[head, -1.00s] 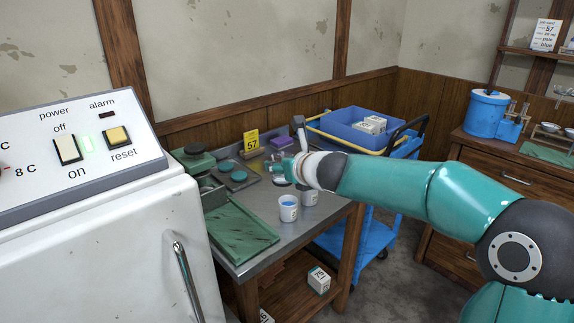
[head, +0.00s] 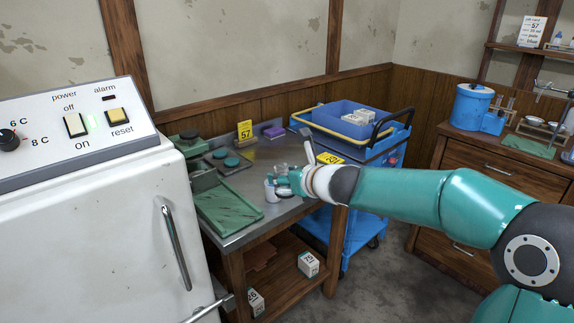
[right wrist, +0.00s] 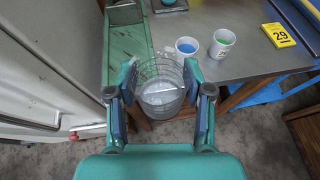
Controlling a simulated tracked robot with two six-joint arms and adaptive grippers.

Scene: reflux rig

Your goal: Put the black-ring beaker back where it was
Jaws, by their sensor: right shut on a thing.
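My right gripper (right wrist: 161,85) is shut on a clear glass beaker (right wrist: 162,92) with thin lines around its wall, held between the two fingers. I cannot make out a black ring for certain. In the right wrist view the beaker overlaps the table's front edge and the floor beyond it. In the head view my right gripper (head: 284,184) is at the front edge of the metal table (head: 245,233), and the beaker is hard to make out. A white cup of blue liquid (right wrist: 187,47) and a white cup of green liquid (right wrist: 222,40) stand just past the beaker. My left gripper is not in view.
A green tray (head: 228,208) lies on the table's left side. A white cabinet (head: 90,240) is close on the left, a blue cart (head: 345,228) on the right. The middle of the tabletop looks bare.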

